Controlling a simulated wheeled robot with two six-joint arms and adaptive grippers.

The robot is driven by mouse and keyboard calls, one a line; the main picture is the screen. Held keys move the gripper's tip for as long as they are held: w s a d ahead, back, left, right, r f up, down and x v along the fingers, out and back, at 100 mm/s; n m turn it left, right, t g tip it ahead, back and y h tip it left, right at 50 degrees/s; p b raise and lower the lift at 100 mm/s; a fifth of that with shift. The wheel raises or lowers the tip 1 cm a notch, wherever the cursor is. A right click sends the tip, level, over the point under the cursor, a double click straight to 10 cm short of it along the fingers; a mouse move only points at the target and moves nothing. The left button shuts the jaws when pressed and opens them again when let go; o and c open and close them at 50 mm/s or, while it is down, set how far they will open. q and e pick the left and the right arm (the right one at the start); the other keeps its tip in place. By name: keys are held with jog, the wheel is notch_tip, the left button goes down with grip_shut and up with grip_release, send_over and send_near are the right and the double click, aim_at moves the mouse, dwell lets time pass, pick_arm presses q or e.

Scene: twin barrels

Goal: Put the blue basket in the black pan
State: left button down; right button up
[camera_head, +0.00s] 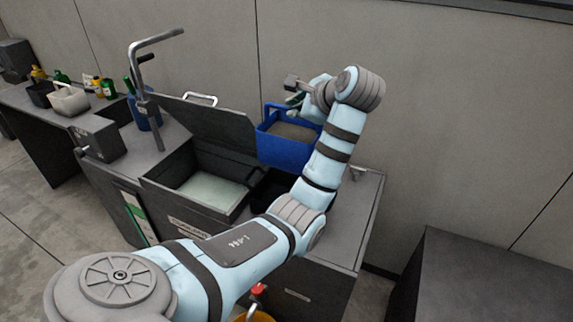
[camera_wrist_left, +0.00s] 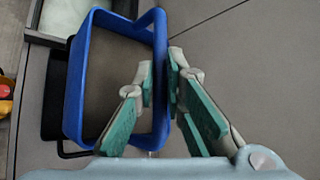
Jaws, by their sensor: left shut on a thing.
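The blue basket (camera_head: 284,150) hangs in the air over the right part of the counter, near the wall. It looks open-topped with a grey inside. My left gripper (camera_head: 298,100) is shut on its rim. In the left wrist view the green-padded fingers (camera_wrist_left: 163,82) pinch one side wall of the basket (camera_wrist_left: 76,85). The black pan (camera_head: 262,196) is below the basket, right of the open sink, and mostly hidden by the basket and my arm. In the left wrist view a strip of the pan (camera_wrist_left: 53,105) shows past the basket's left side. My right gripper is out of view.
An open basin (camera_head: 208,192) with a raised lid (camera_head: 205,122) is left of the basket. Bottles and small baskets (camera_head: 68,100) sit on the far left counter. The counter's right end (camera_head: 345,215) looks clear.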

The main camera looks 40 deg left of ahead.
aim_at(293, 171)
pick_arm(q)
jog(key=f, duration=1.3)
jog(key=shift+s+a+f+b, duration=0.2)
jog(key=shift+s+f+b, duration=0.1)
jog(key=shift+f+b, duration=0.1)
notch_tip(293, 171, down, 5)
jog(key=shift+r, duration=0.2)
jog(key=shift+d, duration=0.1)
jog(key=c, duration=1.9)
grip_release()
jog(key=shift+o, duration=1.2)
